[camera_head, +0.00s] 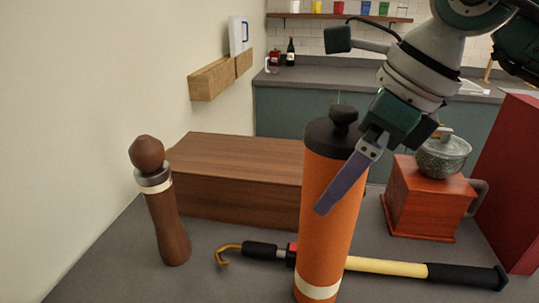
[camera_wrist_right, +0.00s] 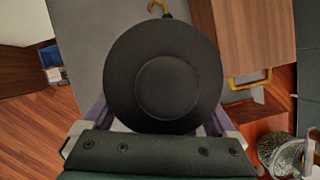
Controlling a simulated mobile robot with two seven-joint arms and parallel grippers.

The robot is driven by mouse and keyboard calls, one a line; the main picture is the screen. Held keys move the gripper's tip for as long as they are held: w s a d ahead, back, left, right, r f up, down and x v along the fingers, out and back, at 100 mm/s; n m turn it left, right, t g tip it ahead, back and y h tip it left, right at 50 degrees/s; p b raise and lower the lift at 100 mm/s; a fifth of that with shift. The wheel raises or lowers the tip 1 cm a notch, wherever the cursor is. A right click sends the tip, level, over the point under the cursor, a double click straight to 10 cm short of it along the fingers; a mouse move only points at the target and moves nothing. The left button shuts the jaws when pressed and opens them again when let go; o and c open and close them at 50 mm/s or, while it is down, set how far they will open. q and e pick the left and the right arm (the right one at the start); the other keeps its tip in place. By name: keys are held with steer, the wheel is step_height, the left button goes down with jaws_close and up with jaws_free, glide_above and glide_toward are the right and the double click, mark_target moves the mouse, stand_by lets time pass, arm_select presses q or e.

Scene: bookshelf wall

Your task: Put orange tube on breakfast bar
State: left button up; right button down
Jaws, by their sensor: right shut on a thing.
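The orange tube (camera_head: 324,225), with a black lid and knob, stands roughly upright in the middle of the head view. My right gripper (camera_head: 330,200) comes down from the upper right and is shut around its upper body. One purple finger lies across the near side; the other is hidden behind the tube. In the right wrist view the round black lid (camera_wrist_right: 166,78) fills the middle between both fingers. The grey countertop (camera_head: 215,285) lies below. Whether the tube's base touches it, I cannot tell. Whether this top is the breakfast bar is unclear. My left gripper is not in view.
A wooden pepper mill (camera_head: 165,215) stands left. A long brown box (camera_head: 235,180) lies behind the tube. A black-and-yellow tool (camera_head: 390,267) lies close by. A red grinder (camera_head: 425,200) and a red panel (camera_head: 510,190) stand right. A back counter (camera_head: 325,75) runs behind.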

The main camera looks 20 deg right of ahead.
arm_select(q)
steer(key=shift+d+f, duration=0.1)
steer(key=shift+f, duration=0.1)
arm_select(e)
steer(key=shift+f, duration=0.25)
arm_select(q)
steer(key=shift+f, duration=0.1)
arm_select(e)
steer(key=shift+f, duration=0.1)
jaws_free()
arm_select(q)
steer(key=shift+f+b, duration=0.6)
arm_select(e)
steer(key=v, duration=1.2)
